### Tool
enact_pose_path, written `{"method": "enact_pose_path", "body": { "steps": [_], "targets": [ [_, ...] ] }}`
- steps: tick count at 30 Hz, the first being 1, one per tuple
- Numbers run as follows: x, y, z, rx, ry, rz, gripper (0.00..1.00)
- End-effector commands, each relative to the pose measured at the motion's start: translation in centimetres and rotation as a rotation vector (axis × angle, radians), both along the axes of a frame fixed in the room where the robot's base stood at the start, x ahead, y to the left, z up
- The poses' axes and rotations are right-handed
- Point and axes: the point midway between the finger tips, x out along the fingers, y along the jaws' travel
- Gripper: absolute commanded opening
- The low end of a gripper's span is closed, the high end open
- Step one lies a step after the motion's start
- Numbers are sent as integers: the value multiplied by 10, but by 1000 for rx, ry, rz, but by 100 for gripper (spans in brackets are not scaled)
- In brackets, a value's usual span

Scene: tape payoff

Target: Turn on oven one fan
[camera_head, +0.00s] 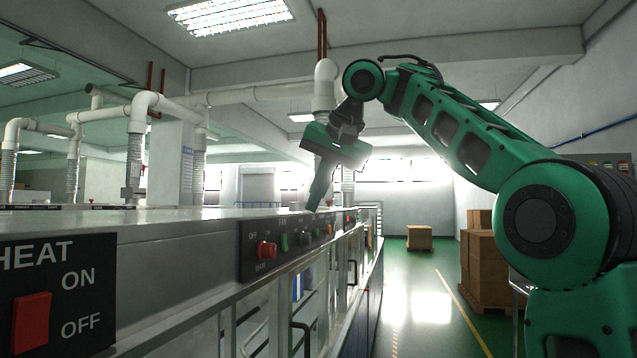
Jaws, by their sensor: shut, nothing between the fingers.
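A dark control panel (287,255) is fixed to the front of the long oven counter. It carries a red knob (267,250), a small green switch (285,243) and a dark knob (304,239). Small white lettering above the green switch seems to read FAN, but most of it is too small to read. My gripper (315,205) is shut and empty. It points down just above the panel's far end, near the counter's top edge. I cannot tell whether its tips touch anything. A nearer panel (68,262) reads HEAT, ON and OFF beside a red rocker switch (32,322).
The metal counter top (180,225) runs away to the back, with door handles (300,335) below its edge. White pipes (150,105) rise behind it. Cardboard boxes (482,262) stand at the right. The green floor (420,300) between is clear.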

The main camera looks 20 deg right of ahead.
Motion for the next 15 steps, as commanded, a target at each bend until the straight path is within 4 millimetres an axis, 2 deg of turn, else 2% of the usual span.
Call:
{"method": "enact_pose_path", "body": {
  "steps": [15],
  "targets": [
    [-16,-3,35,5,-2,-3,0]
  ]
}}
